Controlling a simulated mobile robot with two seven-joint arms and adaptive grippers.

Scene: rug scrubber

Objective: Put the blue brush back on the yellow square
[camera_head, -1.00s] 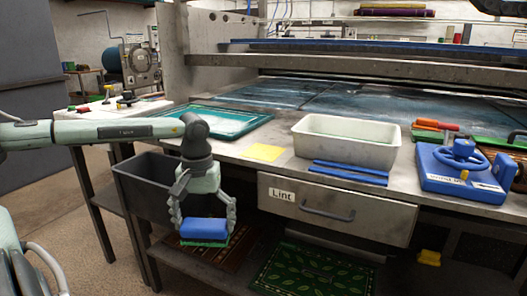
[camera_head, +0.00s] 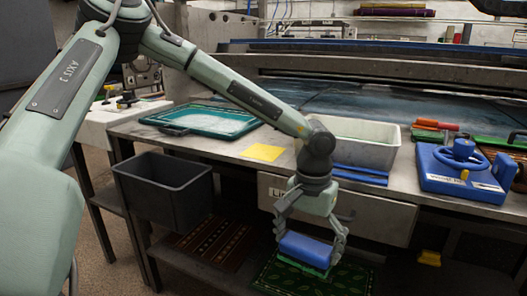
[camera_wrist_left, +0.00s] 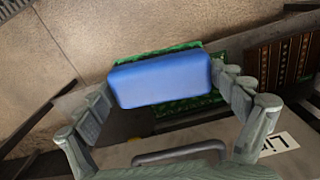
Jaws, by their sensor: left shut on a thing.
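My left gripper (camera_head: 309,247) is shut on the blue brush (camera_head: 306,248). It holds the brush in front of the drawer labelled Lint, below the tabletop level. In the left wrist view the brush (camera_wrist_left: 162,80) sits between the two fingers, its blue top towards the camera, with green edging showing behind it. The yellow square (camera_head: 263,152) lies flat and bare on the metal tabletop, up and to the left of the gripper. My right gripper is not in view.
A pale bin (camera_head: 368,139) and blue bars (camera_head: 360,174) are right of the yellow square. A teal tray (camera_head: 240,122) is to its left. A dark grey bin (camera_head: 170,195) hangs at the table's front. A blue wheel device (camera_head: 455,180) is far right. Patterned rugs lie below.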

